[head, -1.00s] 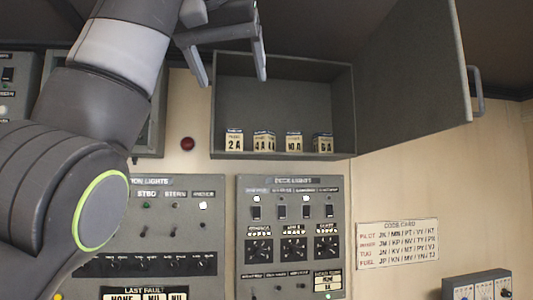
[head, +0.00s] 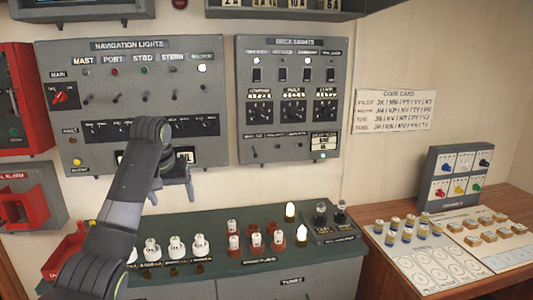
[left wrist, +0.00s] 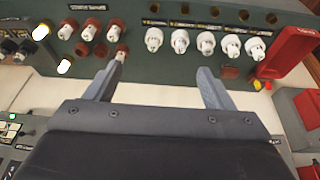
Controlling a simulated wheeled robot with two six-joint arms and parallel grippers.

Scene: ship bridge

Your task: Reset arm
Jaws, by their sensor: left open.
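My left arm (head: 120,205) rises from the lower left of the head view and bends in front of the lower part of the navigation lights panel (head: 135,60). My left gripper (head: 175,195) hangs below the bend, above the green bench. In the left wrist view the gripper (left wrist: 162,82) has its two fingers spread wide, with nothing between them. One fingertip overlaps a red-and-white fuse (left wrist: 119,55) in that view; I cannot tell how near it is. My right gripper is out of view.
The green bench top (head: 215,222) bears white fuses (head: 199,246), red-based fuses (head: 254,237) and two lit bulbs (head: 290,210). A red tray (head: 68,248) stands at its left. A wooden desk (head: 388,276) with fuses is at right. The deck lights panel (head: 287,100) is clear.

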